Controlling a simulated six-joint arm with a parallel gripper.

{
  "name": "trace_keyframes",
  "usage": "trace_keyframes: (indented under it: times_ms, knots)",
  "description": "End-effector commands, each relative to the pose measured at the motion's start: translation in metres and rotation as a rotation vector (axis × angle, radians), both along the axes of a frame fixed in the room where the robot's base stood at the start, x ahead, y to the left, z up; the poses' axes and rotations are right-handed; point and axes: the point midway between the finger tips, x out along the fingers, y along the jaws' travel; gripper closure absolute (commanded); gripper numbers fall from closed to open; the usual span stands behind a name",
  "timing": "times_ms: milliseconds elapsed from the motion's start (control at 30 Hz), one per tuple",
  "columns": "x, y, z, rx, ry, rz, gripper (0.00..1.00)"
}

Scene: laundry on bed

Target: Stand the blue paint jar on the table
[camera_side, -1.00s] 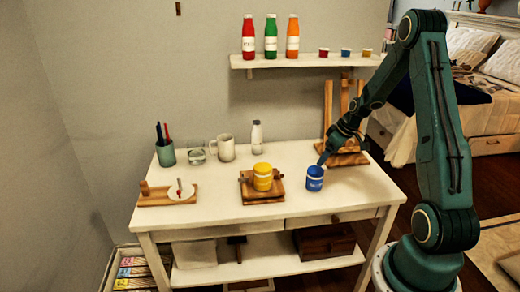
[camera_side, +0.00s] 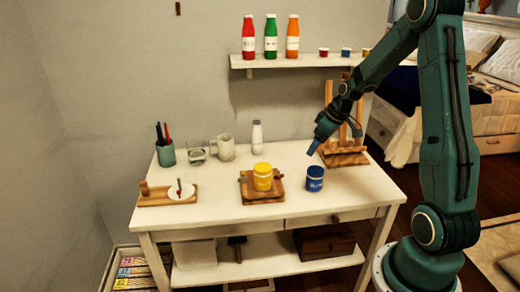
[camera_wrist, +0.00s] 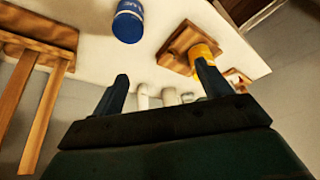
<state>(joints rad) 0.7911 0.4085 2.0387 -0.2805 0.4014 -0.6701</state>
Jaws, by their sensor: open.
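The blue paint jar (camera_side: 314,179) stands upright on the white table (camera_side: 360,190), right of the yellow jar. In the wrist view the blue jar (camera_wrist: 128,22) shows at the top, beyond and apart from the fingers. My gripper (camera_side: 312,152) is open and empty above the table, higher than the blue jar and apart from it. In the wrist view its two fingers (camera_wrist: 160,85) are spread with nothing held between them.
A yellow jar (camera_side: 263,177) stands on a wooden board (camera_side: 247,188) left of the blue jar. A wooden easel (camera_side: 345,158) stands behind right. A mug (camera_side: 223,148), glass, white bottle (camera_side: 256,138) and pen cup (camera_side: 166,154) line the back. The table's front right is clear.

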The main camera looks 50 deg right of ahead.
Motion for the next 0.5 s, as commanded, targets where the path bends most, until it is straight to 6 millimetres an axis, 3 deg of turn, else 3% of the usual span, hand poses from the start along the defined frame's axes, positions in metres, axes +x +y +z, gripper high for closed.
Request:
trace_keyframes:
  times_ms: [33, 200, 500]
  knots:
    - [0.002, 0.015, 0.015, -0.009, -0.003, 0.009, 0.23]
    - [-0.001, 0.060, 0.054, -0.023, -0.001, 0.018, 0.23]
    - [-0.026, 0.136, 0.110, -0.040, -0.014, 0.020, 0.23]
